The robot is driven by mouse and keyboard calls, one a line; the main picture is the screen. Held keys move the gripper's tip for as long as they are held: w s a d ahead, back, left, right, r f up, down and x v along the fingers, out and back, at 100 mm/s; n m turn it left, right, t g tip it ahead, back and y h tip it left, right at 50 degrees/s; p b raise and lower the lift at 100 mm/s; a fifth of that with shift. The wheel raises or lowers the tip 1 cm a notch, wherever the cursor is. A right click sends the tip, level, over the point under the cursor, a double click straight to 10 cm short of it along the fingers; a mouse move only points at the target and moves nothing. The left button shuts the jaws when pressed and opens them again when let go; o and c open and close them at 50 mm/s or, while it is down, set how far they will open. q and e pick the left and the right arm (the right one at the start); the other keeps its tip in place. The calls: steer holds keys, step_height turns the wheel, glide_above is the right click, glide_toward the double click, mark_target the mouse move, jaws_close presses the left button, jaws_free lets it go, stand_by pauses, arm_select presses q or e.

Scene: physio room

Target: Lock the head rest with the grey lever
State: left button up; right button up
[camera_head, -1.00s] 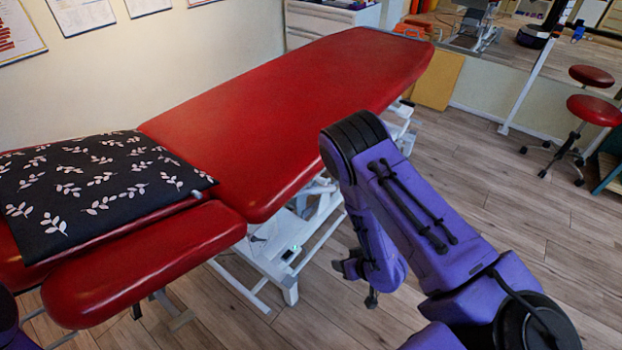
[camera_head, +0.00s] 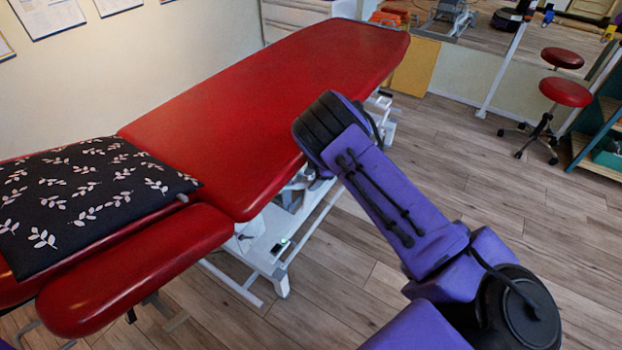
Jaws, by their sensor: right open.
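The red head rest (camera_head: 135,268) is at the left end of the red treatment table (camera_head: 255,110), with a dark leaf-patterned pillow (camera_head: 90,205) on it. A small grey piece (camera_head: 183,198) shows at the pillow's right corner, by the gap between head rest and table; I cannot tell whether it is the grey lever. No other lever is clear. My right arm (camera_head: 385,195) is bent in front of the table's near side. My right gripper is open, mostly hidden behind this arm, with nothing seen held. My left gripper is out of view.
The table's white frame (camera_head: 262,245) stands on the wooden floor (camera_head: 490,190). Floor at the right is clear up to a red stool (camera_head: 566,92) and a shelf (camera_head: 605,135). A wall is behind the table.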

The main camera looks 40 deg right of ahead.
steer(key=shift+x, duration=0.85)
steer(key=shift+c, duration=0.4)
